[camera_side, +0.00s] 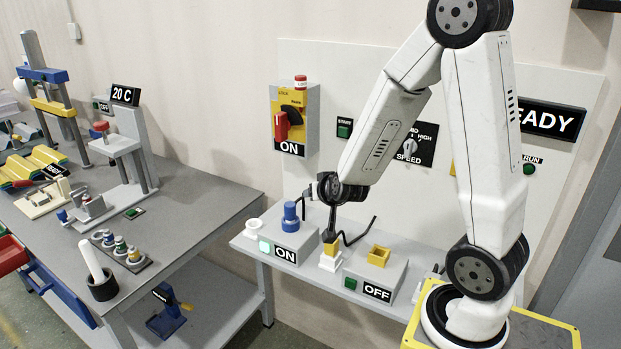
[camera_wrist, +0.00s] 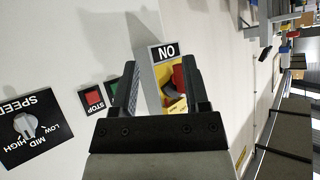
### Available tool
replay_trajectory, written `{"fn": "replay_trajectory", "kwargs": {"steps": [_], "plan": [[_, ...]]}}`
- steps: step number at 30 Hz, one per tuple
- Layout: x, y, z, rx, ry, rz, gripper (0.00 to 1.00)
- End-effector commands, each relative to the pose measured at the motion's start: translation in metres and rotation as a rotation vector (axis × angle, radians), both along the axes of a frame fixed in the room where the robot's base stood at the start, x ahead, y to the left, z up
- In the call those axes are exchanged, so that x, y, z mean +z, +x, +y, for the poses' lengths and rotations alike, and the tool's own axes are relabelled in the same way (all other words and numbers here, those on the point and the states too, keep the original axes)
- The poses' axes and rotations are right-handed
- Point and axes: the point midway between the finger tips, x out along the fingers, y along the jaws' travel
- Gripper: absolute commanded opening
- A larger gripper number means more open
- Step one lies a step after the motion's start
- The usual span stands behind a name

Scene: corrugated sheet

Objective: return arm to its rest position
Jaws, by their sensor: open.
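My gripper (camera_wrist: 164,60) shows in the wrist view with its two black jaws apart and nothing held between them. Beyond the jaws is the wall panel, with the grey switch box and its red handle (camera_wrist: 178,77) on a yellow plate, seen upside down with an ON label. In the side view my white arm rises from its yellow-edged base at the right, bends at the top and reaches down left over the small shelf.
The shelf holds a blue knob (camera_side: 291,216), a white-and-yellow block (camera_side: 330,257) and a yellow square socket (camera_side: 379,256) near the wrist. The panel carries a speed dial (camera_side: 410,146) and a READY display (camera_side: 551,121). A cluttered grey workbench (camera_side: 205,200) stands at left.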

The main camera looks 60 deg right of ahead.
Motion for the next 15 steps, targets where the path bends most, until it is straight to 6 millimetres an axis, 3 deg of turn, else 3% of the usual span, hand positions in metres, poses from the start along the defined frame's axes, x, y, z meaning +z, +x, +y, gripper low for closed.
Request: {"fn": "replay_trajectory", "kwargs": {"steps": [3,8,15], "plan": [[-0.007,0.004,0.037,0.146,0.067,0.079,0.59],[-0.016,-0.002,0.083,0.325,0.138,0.212,0.59],[-0.025,-0.032,0.138,0.563,0.19,0.452,0.59]]}}
